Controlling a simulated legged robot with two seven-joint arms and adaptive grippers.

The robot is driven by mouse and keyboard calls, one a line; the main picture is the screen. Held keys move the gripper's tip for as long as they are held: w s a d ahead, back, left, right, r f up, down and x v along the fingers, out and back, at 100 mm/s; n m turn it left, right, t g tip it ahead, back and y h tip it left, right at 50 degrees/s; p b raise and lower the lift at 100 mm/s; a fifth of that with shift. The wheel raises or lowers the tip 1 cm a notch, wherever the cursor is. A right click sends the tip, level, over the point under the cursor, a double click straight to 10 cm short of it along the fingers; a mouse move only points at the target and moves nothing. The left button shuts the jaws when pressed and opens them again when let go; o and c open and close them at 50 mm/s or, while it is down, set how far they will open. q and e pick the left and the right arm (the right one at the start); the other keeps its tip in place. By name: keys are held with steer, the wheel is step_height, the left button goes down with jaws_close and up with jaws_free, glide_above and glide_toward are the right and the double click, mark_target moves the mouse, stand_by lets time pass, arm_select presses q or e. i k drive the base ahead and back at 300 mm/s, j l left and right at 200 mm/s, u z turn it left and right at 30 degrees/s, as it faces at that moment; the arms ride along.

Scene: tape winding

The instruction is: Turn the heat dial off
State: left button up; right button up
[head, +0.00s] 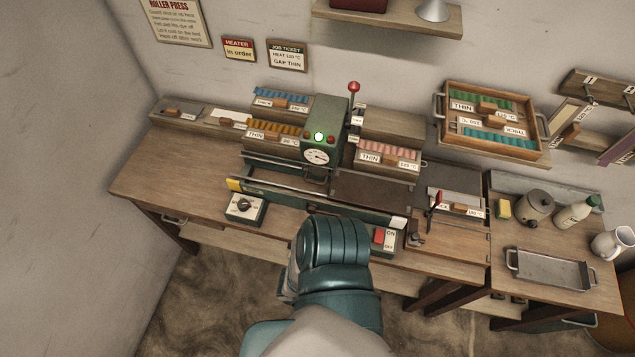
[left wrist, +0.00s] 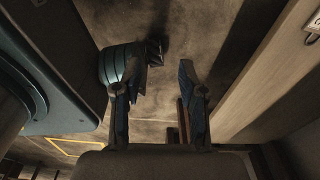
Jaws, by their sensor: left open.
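The heat dial (head: 243,204) is a dark round knob on a pale-topped green box at the left front of the bench. Its pointer setting is too small to read. One of my arms (head: 335,255) comes up from the bottom middle in the head view and ends at the bench's front edge, right of the dial. Its gripper is hidden there. My left gripper (left wrist: 157,75) is open and empty in the left wrist view, over the floor beside a wooden edge. The dial cannot be made out in that view.
The green roller press (head: 325,140) has a red-knobbed lever and a lit green lamp. A red ON/OFF switch (head: 380,237) sits right of my arm. A metal tray (head: 550,268) lies at the right. Bare bench (head: 175,175) is left of the dial.

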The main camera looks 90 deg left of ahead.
mark_target(243, 205)
steer(key=u, duration=0.5)
steer(key=k+u, duration=0.1)
steer(key=u, duration=0.85)
steer(key=k+u, duration=0.1)
steer(key=u, duration=0.9)
steer(key=k+j+u, duration=0.1)
steer(key=u, duration=0.85)
steer(key=j, duration=0.05)
